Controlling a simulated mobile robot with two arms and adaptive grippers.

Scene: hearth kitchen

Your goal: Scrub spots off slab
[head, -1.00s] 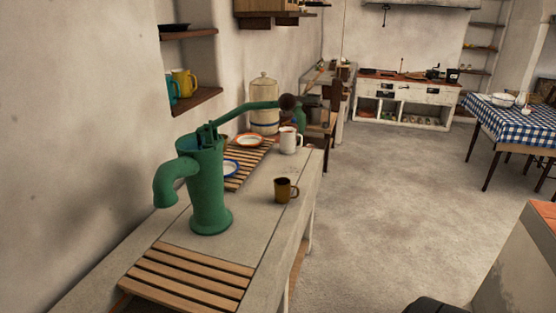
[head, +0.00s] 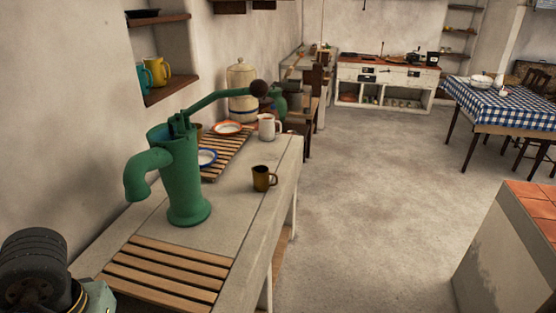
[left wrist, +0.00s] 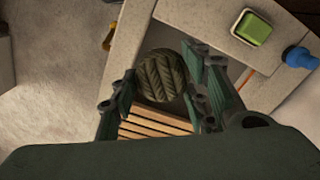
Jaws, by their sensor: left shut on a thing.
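The pale stone slab (head: 228,217) is the top of the long counter along the left wall; I cannot make out spots on it in the head view. My left gripper (left wrist: 163,88) shows in the left wrist view, its green fingers on either side of a dark, ribbed round thing (left wrist: 162,72), perhaps a scrubber. It is shut on this thing, above or beside the wooden slats (left wrist: 155,124). The underside of the held thing is hidden. My right gripper is in neither view.
A green hand pump (head: 182,180) stands on the slab behind a slatted rack (head: 165,275). A brown mug (head: 262,178), white mug (head: 268,127) and plates stand farther back. A green block (left wrist: 254,28) and blue object (left wrist: 300,57) show in the wrist view. Open floor lies right.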

